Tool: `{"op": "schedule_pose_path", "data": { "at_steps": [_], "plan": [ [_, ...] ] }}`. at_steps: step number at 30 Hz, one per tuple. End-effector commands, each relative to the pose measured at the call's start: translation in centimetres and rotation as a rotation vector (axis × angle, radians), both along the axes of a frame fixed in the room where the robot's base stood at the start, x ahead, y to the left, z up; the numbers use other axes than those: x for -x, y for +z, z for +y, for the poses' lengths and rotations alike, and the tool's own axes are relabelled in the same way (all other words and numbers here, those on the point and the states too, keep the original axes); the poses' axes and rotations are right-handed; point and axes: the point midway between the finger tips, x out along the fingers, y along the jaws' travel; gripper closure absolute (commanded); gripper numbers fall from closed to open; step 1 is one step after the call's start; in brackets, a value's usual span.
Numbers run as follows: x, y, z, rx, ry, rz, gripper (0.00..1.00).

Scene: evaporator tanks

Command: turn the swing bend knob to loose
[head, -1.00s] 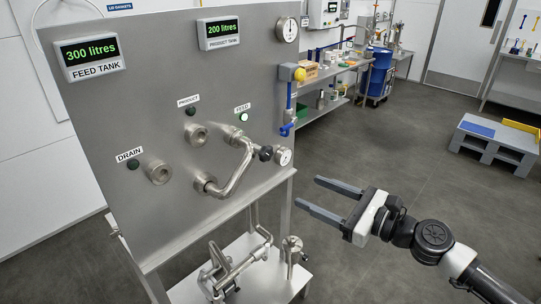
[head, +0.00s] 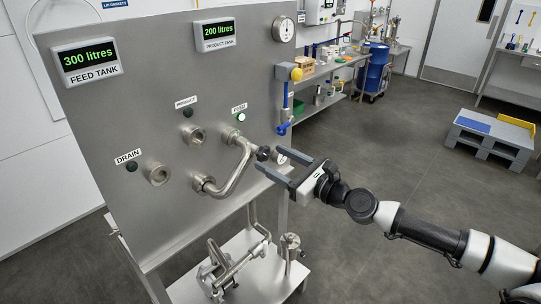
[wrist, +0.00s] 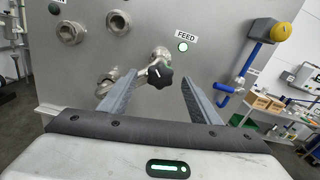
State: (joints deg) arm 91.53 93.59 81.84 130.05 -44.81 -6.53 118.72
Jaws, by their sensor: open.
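The swing bend (head: 234,172) is a bent steel pipe on the panel. It runs from a lower port up to the port under the FEED label, where a green light is lit. Its black knob (head: 263,153) sits at the upper right of the bend. In the wrist view the lobed black knob (wrist: 160,75) shows a white mark and lies between and beyond the fingertips. My gripper (head: 283,160) is open and empty, pointing left at the knob. The wrist view shows its two fingers (wrist: 157,88) spread on either side of the knob, with no visible contact.
A blue-handled valve with a yellow knob (head: 297,75) is on the panel's right edge. PRODUCT and DRAIN ports (head: 158,174) are open at left. A steel shelf with fittings (head: 232,270) stands below.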

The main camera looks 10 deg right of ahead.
Motion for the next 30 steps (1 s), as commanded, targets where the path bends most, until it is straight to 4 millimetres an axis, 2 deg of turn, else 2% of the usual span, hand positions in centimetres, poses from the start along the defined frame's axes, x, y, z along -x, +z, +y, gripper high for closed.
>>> {"op": "schedule_pose_path", "data": {
  "at_steps": [6, 15, 22, 30],
  "plan": [
    [-1.6, 0.0, 1.0, 0.001, 0.0, 0.001, 0.43],
    [-1.7, 0.0, 1.1, 0.0, -0.001, 0.0, 0.43],
    [-1.7, 0.0, 1.1, 0.0, -0.001, 0.0, 0.82],
    [-1.7, -0.1, 1.1, 0.018, 0.0, -0.011, 0.83]
  ]
}}
